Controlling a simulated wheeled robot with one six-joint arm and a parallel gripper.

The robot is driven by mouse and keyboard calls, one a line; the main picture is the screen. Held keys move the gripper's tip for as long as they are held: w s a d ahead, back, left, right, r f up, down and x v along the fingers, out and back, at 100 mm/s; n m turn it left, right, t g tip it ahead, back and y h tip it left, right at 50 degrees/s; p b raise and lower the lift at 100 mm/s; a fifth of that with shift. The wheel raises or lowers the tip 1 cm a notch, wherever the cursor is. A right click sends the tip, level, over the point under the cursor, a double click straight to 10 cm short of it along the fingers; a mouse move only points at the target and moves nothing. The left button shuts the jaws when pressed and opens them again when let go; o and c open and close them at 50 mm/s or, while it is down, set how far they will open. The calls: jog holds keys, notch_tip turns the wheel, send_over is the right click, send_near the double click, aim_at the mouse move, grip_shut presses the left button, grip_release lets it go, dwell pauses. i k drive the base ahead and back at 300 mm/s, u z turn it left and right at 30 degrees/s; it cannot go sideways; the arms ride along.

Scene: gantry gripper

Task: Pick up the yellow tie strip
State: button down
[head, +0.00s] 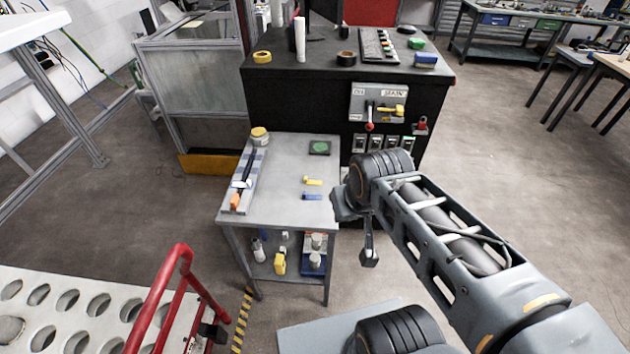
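A small yellow strip (313,181), which looks like the tie strip, lies on the right half of the small grey table (282,160). A similar blue strip (312,197) lies just in front of it, apart from it. My gripper (369,258) hangs at the end of my arm, right of the table and apart from both strips. It is small and dark here, and I cannot tell whether its fingers are open or shut. I see nothing held in it.
A dark square pad with a green disc (319,148) lies behind the strips. A black cabinet (300,100) stands behind. A red rail (165,290) is at front left.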

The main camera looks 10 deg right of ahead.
aim_at(306, 182)
jog(key=z, duration=2.1)
jog(key=i, duration=1.5)
jog(key=u, duration=3.8)
jog(key=i, duration=0.5)
jog(key=z, duration=0.05)
